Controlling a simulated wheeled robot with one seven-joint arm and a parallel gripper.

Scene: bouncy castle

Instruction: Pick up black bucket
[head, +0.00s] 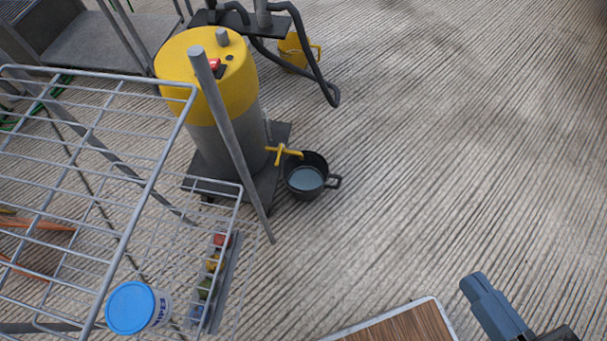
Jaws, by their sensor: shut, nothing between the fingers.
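The black bucket (319,190) stands on the grooved floor near the middle of the head view. It is upright, with a grey-blue surface showing inside and a black handle sticking out to its right. A yellow tap (283,154) reaches over its left rim. My gripper (474,284) shows at the bottom right, well apart from the bucket and nearer to me. Only part of it is in view, and it holds nothing that I can see.
A yellow and grey drum (212,90) stands left of the bucket on a dark base. A wire rack (100,190) fills the left, with a blue-lidded tub (131,308). A wooden board (395,326) lies at the bottom. A yellow bucket (293,52) stands behind. Floor at right is clear.

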